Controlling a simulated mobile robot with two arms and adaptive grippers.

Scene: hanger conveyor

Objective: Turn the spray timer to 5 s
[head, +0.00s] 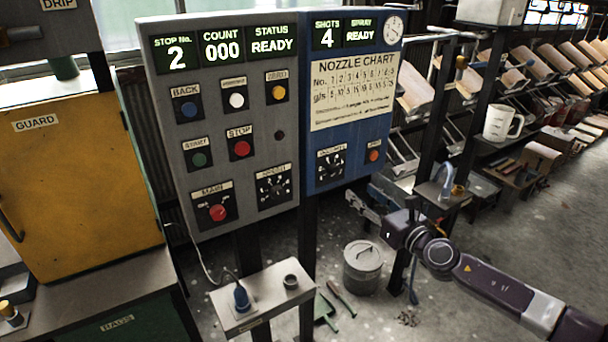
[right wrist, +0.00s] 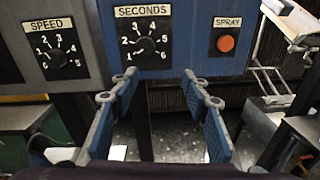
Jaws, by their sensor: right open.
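The spray timer is a black SECONDS dial (right wrist: 147,46) with white numbers on the blue panel in the right wrist view. In the head view it is the small dial (head: 331,164) low on the blue panel; its numbers are too small to read there. I cannot tell surely which number its knob points to. My right gripper (right wrist: 160,78) is open and empty, its two blue-padded fingers below and either side of the dial, apart from it. In the head view the right gripper (head: 362,202) is right of and below the blue panel. My left gripper is not in view.
An orange SPRAY button (right wrist: 226,43) is right of the timer, and a SPEED dial (right wrist: 56,51) is left of it. The display (head: 343,34) reads SHOTS 4, SPRAY READY. A small shelf (head: 260,308) stands below the panels, and a lidded bin (head: 362,272) stands on the floor.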

